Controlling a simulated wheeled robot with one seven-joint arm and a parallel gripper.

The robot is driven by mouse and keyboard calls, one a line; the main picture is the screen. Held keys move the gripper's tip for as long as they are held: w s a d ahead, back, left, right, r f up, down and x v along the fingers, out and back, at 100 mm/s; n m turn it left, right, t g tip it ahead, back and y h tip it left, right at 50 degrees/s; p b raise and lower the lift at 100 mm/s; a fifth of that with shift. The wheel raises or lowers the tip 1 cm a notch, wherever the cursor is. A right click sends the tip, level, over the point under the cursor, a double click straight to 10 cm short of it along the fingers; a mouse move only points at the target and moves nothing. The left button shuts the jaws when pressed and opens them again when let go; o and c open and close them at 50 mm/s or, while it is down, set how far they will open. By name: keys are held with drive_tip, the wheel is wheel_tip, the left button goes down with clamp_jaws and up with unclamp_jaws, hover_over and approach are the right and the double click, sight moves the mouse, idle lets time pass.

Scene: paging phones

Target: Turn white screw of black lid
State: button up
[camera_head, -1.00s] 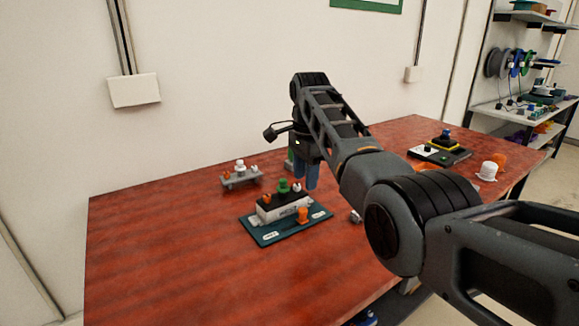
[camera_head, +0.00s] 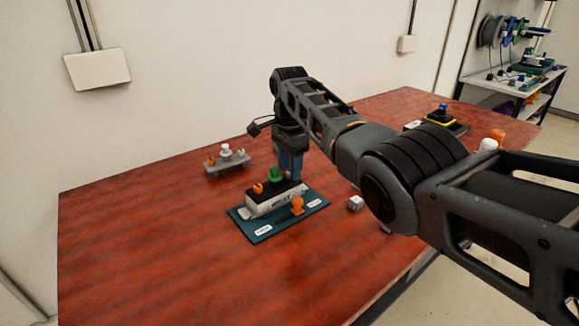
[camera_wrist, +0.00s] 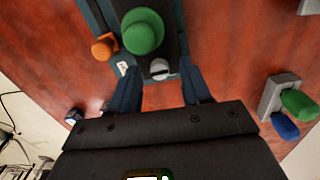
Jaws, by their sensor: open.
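The black lid (camera_head: 270,193) tops a white box on a teal base plate (camera_head: 262,234). In the wrist view the white screw (camera_wrist: 160,69) stands at the lid's near end, with a slotted top. A green knob (camera_head: 275,175) stands mid-lid and also shows in the wrist view (camera_wrist: 142,32). An orange knob (camera_head: 258,188) is at the lid's left end. My gripper (camera_head: 291,178) is open, with blue fingers pointing down at the lid's right end. In the wrist view my gripper (camera_wrist: 160,86) has one finger on each side of the screw; contact is unclear. The fingers hide the screw in the head view.
An orange knob (camera_head: 297,205) stands on the teal plate. A grey stand with small knobs (camera_head: 228,164) is behind left. A small white cube (camera_head: 355,203) lies to the right. A grey block with green and blue knobs (camera_wrist: 272,98) shows in the wrist view. The table's front left is clear.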

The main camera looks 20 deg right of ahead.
drive_tip(key=shift+f, duration=0.4)
drive_tip(key=shift+c, duration=0.5)
clamp_jaws()
